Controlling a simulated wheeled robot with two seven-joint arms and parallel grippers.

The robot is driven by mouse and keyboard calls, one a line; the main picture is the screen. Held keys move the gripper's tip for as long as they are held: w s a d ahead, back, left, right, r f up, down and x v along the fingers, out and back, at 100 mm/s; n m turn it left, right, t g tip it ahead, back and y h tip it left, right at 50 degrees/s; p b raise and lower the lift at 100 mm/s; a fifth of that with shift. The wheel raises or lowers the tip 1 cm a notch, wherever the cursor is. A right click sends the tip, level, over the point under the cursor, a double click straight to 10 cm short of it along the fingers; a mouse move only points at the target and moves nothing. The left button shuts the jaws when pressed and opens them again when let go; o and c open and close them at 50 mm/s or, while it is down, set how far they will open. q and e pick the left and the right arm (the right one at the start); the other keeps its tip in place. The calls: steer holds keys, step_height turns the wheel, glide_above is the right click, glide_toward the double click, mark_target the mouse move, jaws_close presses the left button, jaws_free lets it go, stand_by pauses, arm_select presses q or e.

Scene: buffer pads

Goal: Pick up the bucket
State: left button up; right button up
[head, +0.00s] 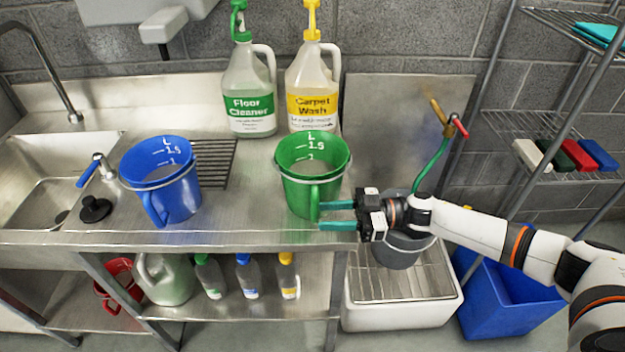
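A dark grey bucket (398,252) stands in the white floor basin at the right, partly hidden behind my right gripper and arm. My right gripper (322,216) is at the front right of the steel counter, pointing left. Its two teal fingers are apart with nothing seen between them. The fingertips are close to the handle of a green measuring jug (311,184); I cannot tell whether they touch it. A blue measuring jug (163,180) stands further left on the counter. A red bucket (119,284) is on the lower shelf at the left. My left gripper is out of view.
Floor cleaner (250,95) and carpet wash (312,90) jugs stand at the counter's back. A sink (60,165) is at the left. A hose with a red handle (455,128) rises behind the grey bucket. A blue bin (500,300) and wire rack are at the right.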

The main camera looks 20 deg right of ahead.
mark_target(315, 221)
steer(key=x, duration=0.3)
steer(key=shift+w+a+p, duration=0.1)
steer(key=shift+a+p, duration=0.25)
jaws_close()
stand_by(1.0)
steer(key=shift+r, duration=0.2)
